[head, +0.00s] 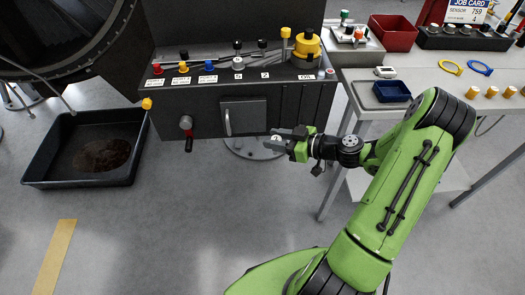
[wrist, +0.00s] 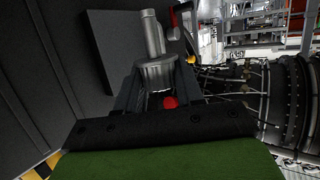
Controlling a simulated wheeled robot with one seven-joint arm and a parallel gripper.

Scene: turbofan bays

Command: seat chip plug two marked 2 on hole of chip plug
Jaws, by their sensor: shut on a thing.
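My gripper (head: 274,141) is in front of the dark cabinet's lower front in the head view, its fingers pointing left. It is shut on a small pale metal part, which I take to be chip plug two. In the wrist view this plug (wrist: 157,72) shows as a grey cylinder with a ribbed collar and a narrower stem pointing away, gripped between the dark fingers. Red shows near its base. No mark 2 is readable on it. A grey round fitting with a red handle (head: 188,130) is on the cabinet front, left of and apart from my gripper. The hole cannot be clearly made out.
The dark cabinet (head: 290,105) carries labelled coloured knobs and a yellow spool (head: 306,46) on top. A small door with a handle (head: 243,117) is on its front. A black drip tray (head: 60,172) is on the floor at left. A workbench (head: 420,85) stands at right.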

